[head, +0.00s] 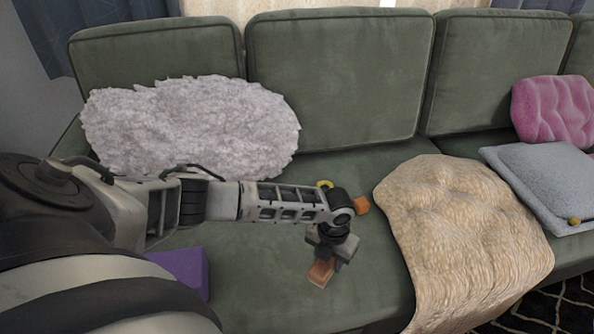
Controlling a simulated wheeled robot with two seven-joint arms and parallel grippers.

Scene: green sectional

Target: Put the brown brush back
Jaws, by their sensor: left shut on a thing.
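My left gripper (333,249) reaches across the sofa from the left and points down over the green seat. It is shut on a small orange-brown block-like thing, which I take to be the brown brush (321,272). The thing shows just below the fingers, tilted; its upper part is hidden by the gripper. I cannot tell whether it touches the seat cushion. My right gripper is not in view.
The green sofa (338,80) carries a fluffy grey pillow (190,125), a beige throw (465,235), a grey-blue cushion (540,180) with a small yellow thing (574,221), and a pink pillow (553,112). An orange block (361,205), a yellow thing (324,184) and a purple block (184,267) lie nearby.

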